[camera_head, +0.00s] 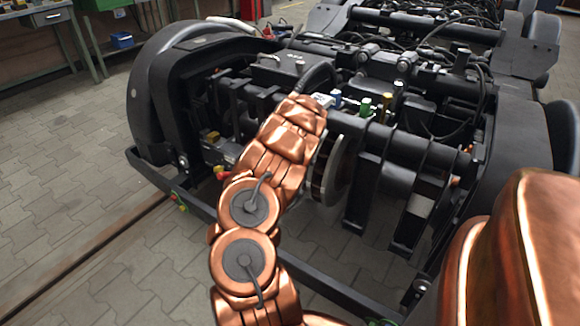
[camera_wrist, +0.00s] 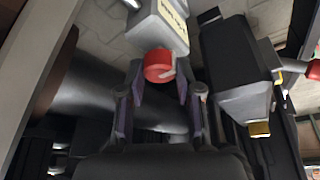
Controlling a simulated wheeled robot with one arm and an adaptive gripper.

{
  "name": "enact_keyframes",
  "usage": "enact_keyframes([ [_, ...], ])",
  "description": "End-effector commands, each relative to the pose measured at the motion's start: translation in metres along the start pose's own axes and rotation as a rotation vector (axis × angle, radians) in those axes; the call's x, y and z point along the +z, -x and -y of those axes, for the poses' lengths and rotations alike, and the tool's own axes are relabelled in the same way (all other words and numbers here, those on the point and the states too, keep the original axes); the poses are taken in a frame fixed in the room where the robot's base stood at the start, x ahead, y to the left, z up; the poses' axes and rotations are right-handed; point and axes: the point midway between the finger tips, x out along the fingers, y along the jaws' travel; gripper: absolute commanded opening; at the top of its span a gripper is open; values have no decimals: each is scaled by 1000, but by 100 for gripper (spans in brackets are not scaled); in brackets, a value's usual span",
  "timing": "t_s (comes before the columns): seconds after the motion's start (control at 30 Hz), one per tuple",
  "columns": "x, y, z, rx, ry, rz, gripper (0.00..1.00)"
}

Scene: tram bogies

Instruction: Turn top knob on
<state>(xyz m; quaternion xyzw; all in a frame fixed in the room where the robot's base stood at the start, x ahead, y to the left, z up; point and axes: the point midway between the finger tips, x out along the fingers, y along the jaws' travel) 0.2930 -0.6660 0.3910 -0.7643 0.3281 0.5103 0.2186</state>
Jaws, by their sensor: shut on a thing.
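A red round knob (camera_wrist: 157,66) sits on the lower end of a light grey box (camera_wrist: 158,25) with a yellowish label in the wrist view. My gripper (camera_wrist: 160,80) has one finger on each side of this knob and is shut on it. A second red knob (camera_wrist: 314,70) is at the right edge of the wrist view, beside a dark box. In the head view my copper arm reaches into the front of the bogie, and the gripper is hidden. I cannot tell there which knob it holds.
The black bogie frame (camera_head: 160,179) surrounds the arm, with a low bar across its front. The dark box (camera_wrist: 235,60) stands close right of the gripper. Paved floor (camera_head: 80,150) is clear on the left. A workbench (camera_head: 40,22) stands at the back left.

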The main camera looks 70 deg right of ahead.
Motion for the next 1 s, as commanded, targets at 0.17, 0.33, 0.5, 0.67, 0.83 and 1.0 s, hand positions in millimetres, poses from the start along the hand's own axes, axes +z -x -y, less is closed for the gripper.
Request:
enact_keyframes([
  [0.17,1,-1,1,-12,25,2,0],
  [0.33,0,-1,1,-14,31,2,0],
  [0.5,0,0,1,-14,30,2,0],
  [0.67,0,0,1,-14,30,2,42],
  [0.83,0,0,0,-13,29,2,59],
  [1.0,0,0,0,-13,29,1,60],
])
